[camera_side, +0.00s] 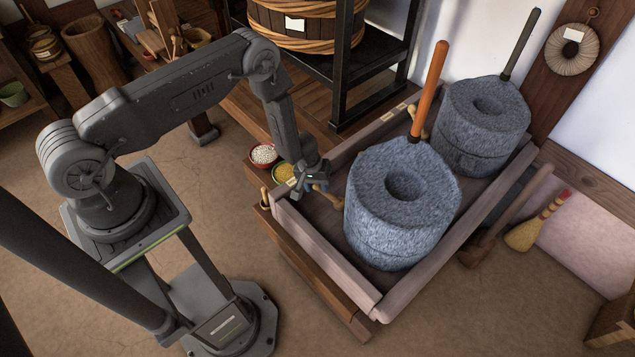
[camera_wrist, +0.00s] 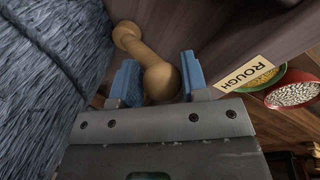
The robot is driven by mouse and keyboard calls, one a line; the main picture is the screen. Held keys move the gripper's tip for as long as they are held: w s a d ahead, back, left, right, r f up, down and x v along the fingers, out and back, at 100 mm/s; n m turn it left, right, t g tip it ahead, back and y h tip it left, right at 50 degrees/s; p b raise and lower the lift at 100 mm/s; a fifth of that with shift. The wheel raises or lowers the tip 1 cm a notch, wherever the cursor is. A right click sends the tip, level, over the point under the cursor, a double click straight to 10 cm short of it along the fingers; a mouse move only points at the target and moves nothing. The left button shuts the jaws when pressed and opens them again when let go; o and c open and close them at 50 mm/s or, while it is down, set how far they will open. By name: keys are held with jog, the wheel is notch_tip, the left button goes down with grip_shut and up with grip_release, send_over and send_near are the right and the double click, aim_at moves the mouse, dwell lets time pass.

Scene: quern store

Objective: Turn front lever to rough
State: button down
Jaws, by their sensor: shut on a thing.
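The front lever is a light wooden handle with a round knob; it shows in the side view (camera_side: 325,191) at the left of the front quern (camera_side: 403,200). In the wrist view its knob (camera_wrist: 161,83) sits between the two blue fingers of my gripper (camera_wrist: 162,82), which are shut on it. Its shaft runs up and left to a second wooden bulge. My gripper also shows in the side view (camera_side: 311,185), low inside the tray wall. A cream label reading ROUGH (camera_wrist: 245,72) lies to the right of the knob, apart from it.
The front quern's blue-grey stone (camera_wrist: 50,70) fills the wrist view's left side, close to my gripper. An orange upright handle (camera_side: 429,90) rises from it. A second quern (camera_side: 484,125) stands behind. A red bowl (camera_side: 263,155) and a yellow-filled bowl (camera_side: 284,173) stand beside the tray (camera_side: 325,260).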

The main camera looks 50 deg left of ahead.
jog(key=shift+s+d+n, duration=0.1)
jog(key=shift+s+n, duration=0.2)
jog(key=shift+n, duration=0.1)
dwell(0.3)
jog(key=c, duration=0.7)
grip_release()
jog(key=shift+o, duration=0.2)
jog(key=shift+w, duration=0.1)
notch_tip(320, 180, up, 14)
jog(key=s+a, duration=0.1)
jog(key=a, duration=0.1)
jog(key=shift+s+f, duration=0.25)
jog(key=shift+s, duration=0.1)
